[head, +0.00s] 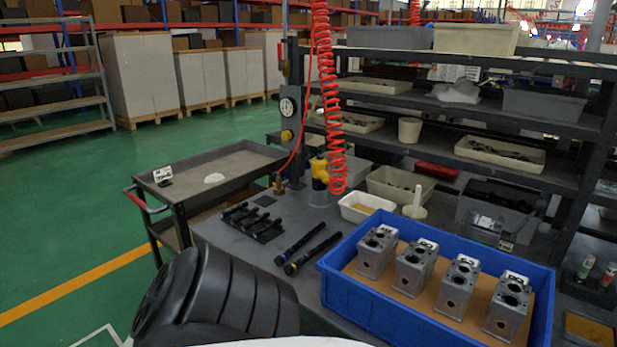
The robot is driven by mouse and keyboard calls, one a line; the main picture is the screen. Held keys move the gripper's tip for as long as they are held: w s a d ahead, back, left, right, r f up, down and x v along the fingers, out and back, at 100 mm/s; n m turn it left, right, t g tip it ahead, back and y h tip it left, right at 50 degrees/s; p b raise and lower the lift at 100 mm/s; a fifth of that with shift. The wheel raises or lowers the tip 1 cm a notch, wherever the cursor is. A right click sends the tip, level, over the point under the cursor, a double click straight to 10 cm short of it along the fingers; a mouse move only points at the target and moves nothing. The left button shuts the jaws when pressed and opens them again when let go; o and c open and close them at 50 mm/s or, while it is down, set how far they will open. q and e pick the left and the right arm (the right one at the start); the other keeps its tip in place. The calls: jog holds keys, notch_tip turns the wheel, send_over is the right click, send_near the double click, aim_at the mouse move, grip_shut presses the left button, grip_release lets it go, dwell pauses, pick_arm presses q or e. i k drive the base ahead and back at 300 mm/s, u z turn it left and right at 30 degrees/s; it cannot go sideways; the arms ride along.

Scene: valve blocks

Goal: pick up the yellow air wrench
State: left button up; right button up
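The yellow air wrench (320,172) appears as a small yellow and dark tool standing about upright on the workbench, left of the lower end of the red coiled hose (328,110). A clear or grey holder seems to surround its lower part. The hose partly covers its right side, and I cannot tell whether the two are joined. Neither of my grippers is in view; only a black rounded part of mine shows at the bottom left, well apart from the wrench.
A blue crate (395,319) with several grey valve blocks (413,268) fills the front right. Two black rods (305,247) and a black rack (252,222) lie on the bench (231,244). A white tray (364,204) stands right of the wrench. A post with a gauge (288,107) rises behind.

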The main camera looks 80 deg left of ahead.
aim_at(320, 176)
jog(key=z, duration=0.85)
jog(key=k, duration=1.35)
jog(key=u, duration=1.5)
